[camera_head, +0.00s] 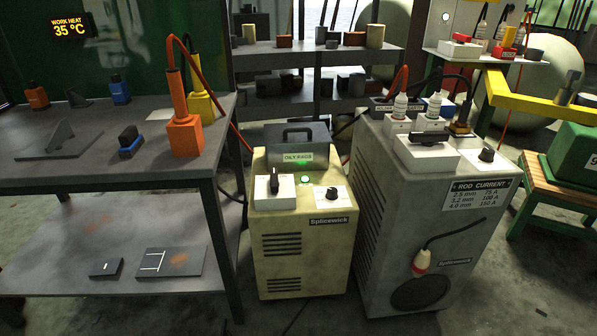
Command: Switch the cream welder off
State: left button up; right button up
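The cream welder (302,245) stands on the floor in the middle of the head view, between the dark workbench and the grey welder. On its top left is a white plate with a black lever switch (274,184), which stands upright. A green lamp (305,180) beside the switch is lit. A dark round knob (332,193) sits on a white plate at the top right. A dark box with a handle (298,140) and a small label is at the back of its top. Neither of my grippers is in view.
The grey welder (385,215) stands close on the right, with its own white switch plate (428,152) and knob. The workbench (75,180) at left holds an orange block (184,136) with a cable rising from it. A yellow beam (530,97) juts in at right. Floor in front is clear.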

aim_at(274, 184)
jog(key=z, duration=0.55)
jog(key=i, duration=0.8)
jog(key=z, duration=0.25)
